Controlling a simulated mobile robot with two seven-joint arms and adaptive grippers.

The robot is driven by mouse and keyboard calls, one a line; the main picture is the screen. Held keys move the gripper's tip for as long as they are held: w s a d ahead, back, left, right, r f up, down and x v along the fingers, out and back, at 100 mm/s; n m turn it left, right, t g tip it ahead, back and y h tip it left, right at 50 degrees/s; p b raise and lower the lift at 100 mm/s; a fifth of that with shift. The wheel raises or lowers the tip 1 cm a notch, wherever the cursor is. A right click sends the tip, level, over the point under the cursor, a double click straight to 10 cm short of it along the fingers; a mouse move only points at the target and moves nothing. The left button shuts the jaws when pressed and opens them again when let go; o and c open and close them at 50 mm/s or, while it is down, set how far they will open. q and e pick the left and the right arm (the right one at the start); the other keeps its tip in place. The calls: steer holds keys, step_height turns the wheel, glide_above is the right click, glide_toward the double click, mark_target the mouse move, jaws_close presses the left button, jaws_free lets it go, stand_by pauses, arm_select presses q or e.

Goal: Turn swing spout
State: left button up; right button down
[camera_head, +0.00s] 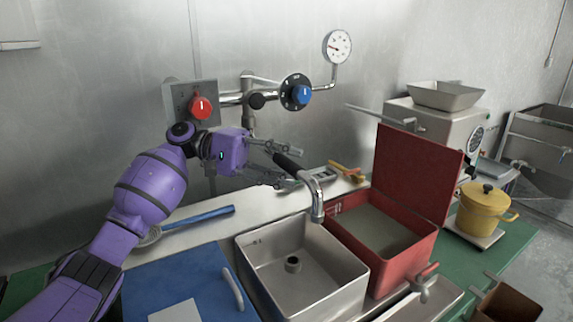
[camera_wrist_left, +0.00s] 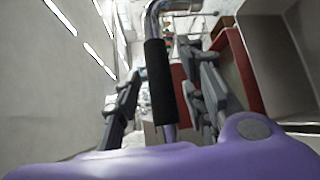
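The swing spout (camera_head: 317,188) is a chrome pipe with a black sleeve (camera_head: 287,162). Its curved end points down over the metal basin. My left gripper (camera_head: 294,166) reaches in from the left with its fingers apart, one on each side of the black sleeve. In the left wrist view the sleeve (camera_wrist_left: 160,80) stands between the two open fingers (camera_wrist_left: 163,88), with a clear gap to the left finger. The right finger is nearer to it; I cannot tell whether it touches. My right gripper is not in view.
The metal basin (camera_head: 254,258) stands below the spout, beside a red open-lidded box (camera_head: 408,262). A yellow pot (camera_head: 484,211) stands right.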

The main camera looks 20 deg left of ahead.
arm_select(q)
steer(key=v, duration=1.2)
steer(key=shift+s, duration=0.1)
